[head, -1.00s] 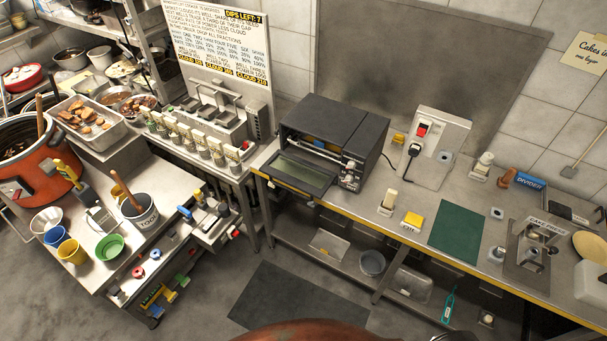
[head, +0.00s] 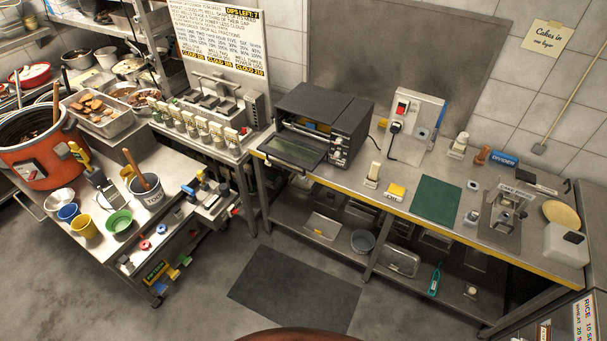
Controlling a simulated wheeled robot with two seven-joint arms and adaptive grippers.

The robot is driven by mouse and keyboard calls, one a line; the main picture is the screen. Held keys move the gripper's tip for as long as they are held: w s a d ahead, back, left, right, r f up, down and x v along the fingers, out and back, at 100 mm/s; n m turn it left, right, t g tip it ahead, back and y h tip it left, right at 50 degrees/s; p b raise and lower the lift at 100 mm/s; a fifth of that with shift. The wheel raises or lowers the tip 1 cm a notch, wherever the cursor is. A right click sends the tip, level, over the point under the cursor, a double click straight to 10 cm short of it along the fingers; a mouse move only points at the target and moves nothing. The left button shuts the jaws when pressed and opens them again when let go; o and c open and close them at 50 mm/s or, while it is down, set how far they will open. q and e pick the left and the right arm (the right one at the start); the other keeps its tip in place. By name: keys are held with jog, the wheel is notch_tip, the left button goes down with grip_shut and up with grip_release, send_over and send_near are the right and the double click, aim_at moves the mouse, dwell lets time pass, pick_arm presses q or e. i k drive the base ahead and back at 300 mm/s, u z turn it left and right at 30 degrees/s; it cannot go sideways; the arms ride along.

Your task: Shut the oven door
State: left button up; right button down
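The black toaster-style oven (head: 325,112) stands on the steel counter in the middle of the head view. Its glass door (head: 293,150) is folded down open and sticks out towards the counter's front edge. Something yellow and blue shows inside the oven, too small to make out. The control side with knobs (head: 339,149) is right of the opening. Neither of my grippers shows in the head view.
The steel counter (head: 405,183) has a yellow front edge and holds a switch box (head: 413,125), a green mat (head: 436,201) and a divider. Left is a table with an orange pot (head: 35,150) and cups. The floor in front, with a dark mat (head: 295,288), is clear.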

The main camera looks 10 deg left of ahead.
aim_at(297, 153)
jog(key=u, duration=0.05)
jog(key=i, duration=0.65)
jog(key=u, duration=0.9)
jog(key=i, duration=0.65)
jog(key=u, duration=0.75)
